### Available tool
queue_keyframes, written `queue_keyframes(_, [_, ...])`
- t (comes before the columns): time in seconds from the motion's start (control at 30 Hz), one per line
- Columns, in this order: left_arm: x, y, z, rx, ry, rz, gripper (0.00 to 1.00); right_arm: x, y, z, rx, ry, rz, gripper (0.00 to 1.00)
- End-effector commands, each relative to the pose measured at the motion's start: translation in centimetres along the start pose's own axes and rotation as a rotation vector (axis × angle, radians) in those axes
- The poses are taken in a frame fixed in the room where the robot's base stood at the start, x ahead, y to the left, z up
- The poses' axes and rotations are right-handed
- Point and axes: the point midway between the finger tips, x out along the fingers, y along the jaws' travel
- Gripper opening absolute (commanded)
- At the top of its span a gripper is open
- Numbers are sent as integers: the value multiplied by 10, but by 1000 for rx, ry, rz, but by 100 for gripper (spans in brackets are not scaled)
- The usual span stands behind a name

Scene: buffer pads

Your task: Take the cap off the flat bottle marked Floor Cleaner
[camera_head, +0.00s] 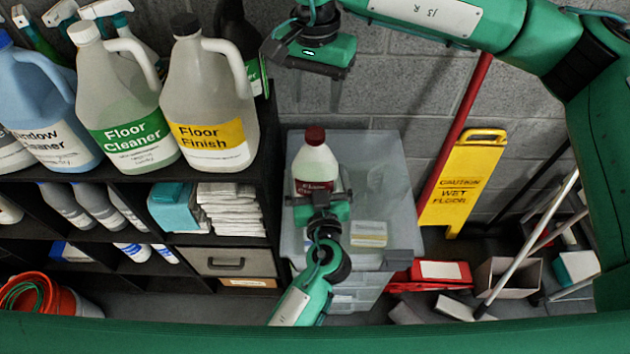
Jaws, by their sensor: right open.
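A flat white bottle (315,160) with a dark red cap (315,135) and a red label stands upright on the grey plastic drawer unit (382,150). Its label is partly hidden and too small to read surely. My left gripper (318,197) is low at the bottle's near side, one finger at each side of its lower body. I cannot tell whether they press on it. My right gripper (313,78) is open and empty, pointing down above and behind the cap, apart from it. The cap is on the bottle.
Large jugs, one marked Floor Cleaner (128,130) and one Floor Finish (208,110), stand on the black shelf (200,183) at left. A sponge-like block (369,234) lies near the bottle. A yellow wet-floor sign (462,180) and a red pole (455,145) stand at right.

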Motion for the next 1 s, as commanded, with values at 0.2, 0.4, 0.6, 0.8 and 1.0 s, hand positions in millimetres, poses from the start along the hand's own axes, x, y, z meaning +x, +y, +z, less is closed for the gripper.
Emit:
queue_keyframes(0.2, [22,0,0,1,0,1,100,0,0,0,0,0,0,51])
queue_keyframes(0.4, [27,0,0,0,0,1,100,0,0,0,0,-1,0,51])
queue_keyframes(0.6, [26,0,0,0,-1,1,92,0,0,0,0,-1,0,51])
queue_keyframes(0.8, [26,0,0,0,-1,1,53,0,0,0,0,-1,0,51])
queue_keyframes(1.0, [26,0,0,0,-1,1,25,0,0,0,31,-1,0,51])
